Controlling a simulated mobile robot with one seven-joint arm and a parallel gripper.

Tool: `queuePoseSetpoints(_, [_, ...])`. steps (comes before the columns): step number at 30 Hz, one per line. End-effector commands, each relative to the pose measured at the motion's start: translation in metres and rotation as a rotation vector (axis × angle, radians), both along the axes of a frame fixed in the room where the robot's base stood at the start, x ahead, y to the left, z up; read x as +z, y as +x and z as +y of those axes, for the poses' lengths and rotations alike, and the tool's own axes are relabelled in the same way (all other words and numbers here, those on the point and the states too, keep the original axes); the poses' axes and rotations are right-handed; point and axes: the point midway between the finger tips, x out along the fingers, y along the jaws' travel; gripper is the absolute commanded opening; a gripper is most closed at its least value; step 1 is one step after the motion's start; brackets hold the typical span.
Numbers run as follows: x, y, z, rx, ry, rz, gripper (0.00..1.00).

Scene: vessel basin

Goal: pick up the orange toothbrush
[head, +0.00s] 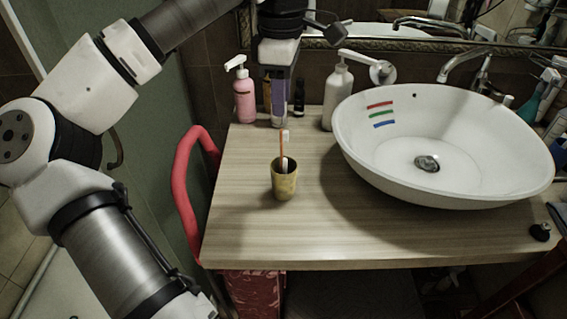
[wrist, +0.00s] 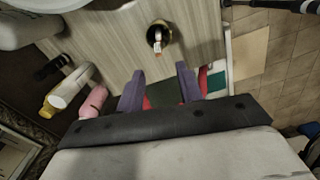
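The orange toothbrush (head: 282,151) stands in a yellowish cup (head: 285,186) on the wooden counter. Its white bristle head is at the top, and its lower part is hidden in the cup. In the wrist view the toothbrush (wrist: 157,42) is seen from above inside the dark mouth of the cup (wrist: 168,34). My gripper (head: 278,122) hangs behind and above the cup, apart from the toothbrush. In the wrist view my gripper (wrist: 160,70) has its two purple fingers spread with nothing between them, and the cup lies beyond the fingertips.
A white basin (head: 450,190) fills the counter's right side. A pink pump bottle (head: 244,97) and a white pump bottle (head: 338,95) stand at the back near my gripper. A red rail (head: 183,185) borders the counter's left edge. The counter (head: 250,235) is clear in front of the cup.

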Motion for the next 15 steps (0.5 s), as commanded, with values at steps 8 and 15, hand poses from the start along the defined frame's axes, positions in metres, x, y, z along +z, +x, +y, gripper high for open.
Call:
queuePoseSetpoints(8, [-0.036, -0.001, -0.001, -0.003, -0.003, 0.001, 0.36])
queuePoseSetpoints(15, [-0.059, 0.000, -0.004, -0.003, -0.005, 0.003, 0.36])
